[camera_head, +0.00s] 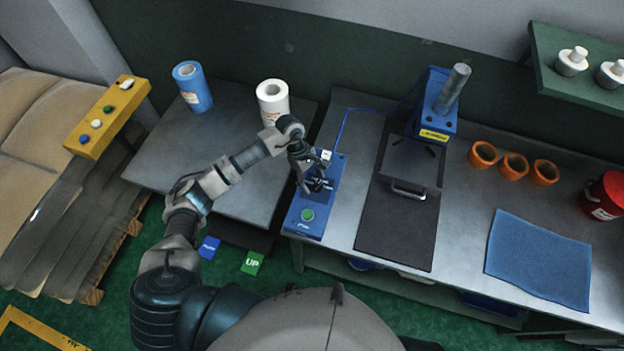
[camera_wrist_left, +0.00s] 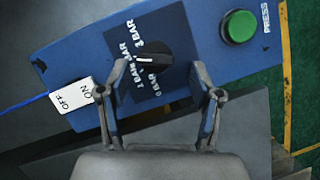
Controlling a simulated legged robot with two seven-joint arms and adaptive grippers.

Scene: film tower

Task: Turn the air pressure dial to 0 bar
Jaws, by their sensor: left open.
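The blue control box (camera_head: 305,222) stands at the left end of the metal workbench. The black air pressure dial (camera_wrist_left: 150,58) sits on its dark panel, with printed bar labels around it and a short white mark on the knob. Which label the mark points at is hard to tell. My left gripper (camera_head: 312,176) is over the box and largely hides the dial in the head view. In the left wrist view its open fingers (camera_wrist_left: 160,78) stand on either side of the dial, apart from it, with nothing held. My right gripper is not in view.
A white ON/OFF switch (camera_wrist_left: 76,96) and a green PRESS button (camera_wrist_left: 239,27) flank the dial. A blue press (camera_head: 436,105) stands to the right, with orange rings (camera_head: 514,166) and a blue cloth (camera_head: 538,262) beyond. Film rolls (camera_head: 192,87) stand on the left table.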

